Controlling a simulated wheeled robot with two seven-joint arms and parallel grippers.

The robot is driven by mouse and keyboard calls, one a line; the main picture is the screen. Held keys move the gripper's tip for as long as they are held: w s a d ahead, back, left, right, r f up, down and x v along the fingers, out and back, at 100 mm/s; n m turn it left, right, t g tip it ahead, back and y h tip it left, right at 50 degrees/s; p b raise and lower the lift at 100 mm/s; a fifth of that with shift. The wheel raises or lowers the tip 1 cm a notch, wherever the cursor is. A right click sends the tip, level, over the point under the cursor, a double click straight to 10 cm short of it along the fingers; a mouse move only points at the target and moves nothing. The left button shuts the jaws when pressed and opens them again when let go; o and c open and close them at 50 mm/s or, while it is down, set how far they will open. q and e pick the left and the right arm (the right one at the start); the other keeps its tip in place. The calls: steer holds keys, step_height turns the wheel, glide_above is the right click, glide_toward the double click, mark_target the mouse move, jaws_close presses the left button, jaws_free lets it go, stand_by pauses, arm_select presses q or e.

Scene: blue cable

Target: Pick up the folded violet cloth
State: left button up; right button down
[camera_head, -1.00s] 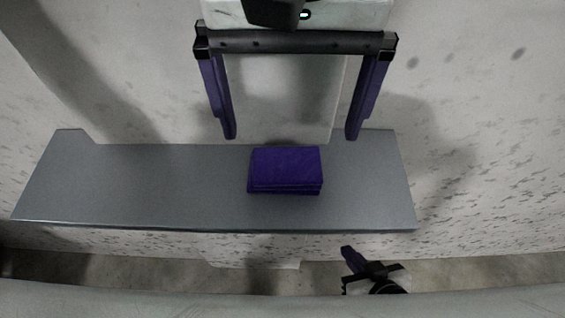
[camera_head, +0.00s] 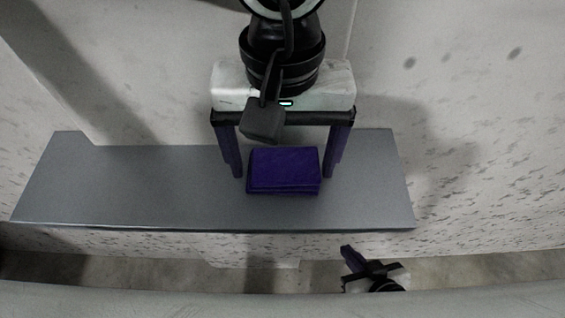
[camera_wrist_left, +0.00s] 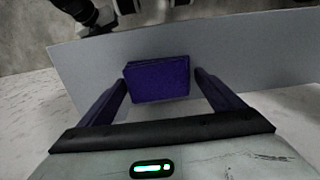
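The folded violet cloth (camera_head: 284,169) lies in a flat stack on the grey shelf (camera_head: 130,185). My left gripper (camera_head: 283,173) is open over the shelf, with one finger on each side of the cloth. A small gap shows between the cloth and each finger. In the left wrist view the cloth (camera_wrist_left: 157,80) sits between the two spread fingers (camera_wrist_left: 162,80), nearer their tips. My right gripper (camera_head: 352,258) is low in the head view, in front of the shelf; its opening cannot be made out.
The shelf is bare to the left and right of the cloth. Its front edge (camera_head: 200,228) runs across the view. A pale speckled wall (camera_head: 470,120) surrounds it.

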mark_target(282, 162)
arm_select(q)
steer(key=c, duration=0.7)
steer(key=shift+r, duration=0.1)
step_height(282, 162, up, 10)
steer(key=shift+f, duration=0.1)
